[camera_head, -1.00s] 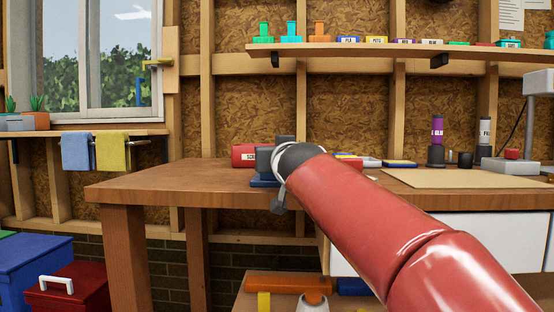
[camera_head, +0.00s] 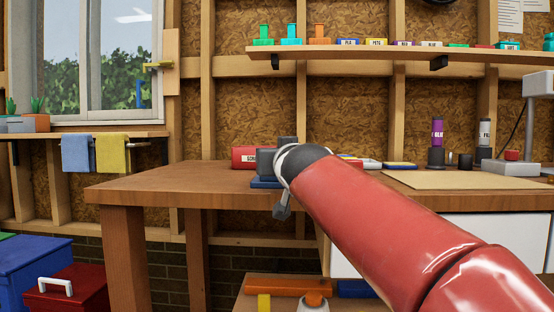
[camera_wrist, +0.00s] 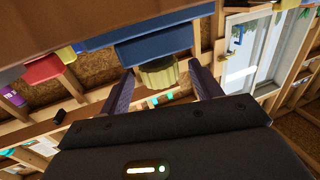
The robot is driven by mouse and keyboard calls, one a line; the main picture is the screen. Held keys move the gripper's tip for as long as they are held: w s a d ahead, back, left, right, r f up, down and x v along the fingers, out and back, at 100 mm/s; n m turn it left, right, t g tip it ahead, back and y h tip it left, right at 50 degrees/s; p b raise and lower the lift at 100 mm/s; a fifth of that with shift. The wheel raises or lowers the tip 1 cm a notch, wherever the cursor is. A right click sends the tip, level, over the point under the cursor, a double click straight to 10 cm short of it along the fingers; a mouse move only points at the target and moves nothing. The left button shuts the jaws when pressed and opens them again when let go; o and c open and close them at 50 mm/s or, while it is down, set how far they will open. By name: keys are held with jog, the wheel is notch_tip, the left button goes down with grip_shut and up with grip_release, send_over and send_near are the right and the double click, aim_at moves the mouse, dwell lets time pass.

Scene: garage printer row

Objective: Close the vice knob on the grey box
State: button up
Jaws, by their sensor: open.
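A grey box (camera_head: 265,159) sits on a blue base (camera_head: 262,182) near the front edge of the wooden workbench, partly hidden behind my arm. In the wrist view, a ridged cream knob (camera_wrist: 160,76) with a dark collar sticks out by the blue base (camera_wrist: 155,47). My gripper (camera_wrist: 161,67) is open, with one finger on either side of the knob. A gap shows beside the knob; I cannot tell whether either finger touches it. In the head view my red arm hides most of the gripper and the knob.
A tan board (camera_head: 455,179) lies to the right, near dark-based bottles. A shelf (camera_head: 390,52) with small items runs above. An orange item lies below.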

jog(key=v, duration=0.5)
jog(key=shift+s, duration=0.1)
jog(key=p+x, duration=0.6)
jog(key=p, duration=0.7)
dwell(0.5)
